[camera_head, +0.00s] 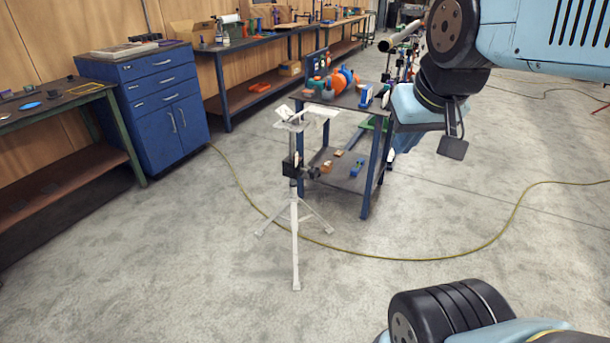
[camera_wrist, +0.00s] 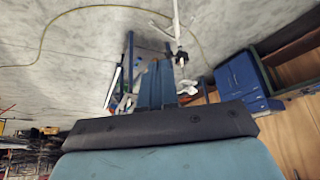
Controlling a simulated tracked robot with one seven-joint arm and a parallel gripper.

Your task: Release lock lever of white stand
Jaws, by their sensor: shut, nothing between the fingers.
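The white stand (camera_head: 295,235) stands upright on three legs on the concrete floor, left of the centre in the head view. A black clamp with a dark knob or lever (camera_head: 300,170) sits on its upright. The lever's exact position is too small to tell. In the wrist view the stand (camera_wrist: 177,18) shows upside down at the top, with the black part (camera_wrist: 181,57) below. My gripper (camera_wrist: 157,64) points towards the area around the stand and table, its blue fingers together and empty. It is apart from the stand; in the head view my arm partly hides it.
A blue work table (camera_head: 365,178) with tools and orange parts stands just behind and right of the stand. A blue cabinet (camera_head: 150,90) and benches line the left wall. The floor in front is clear.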

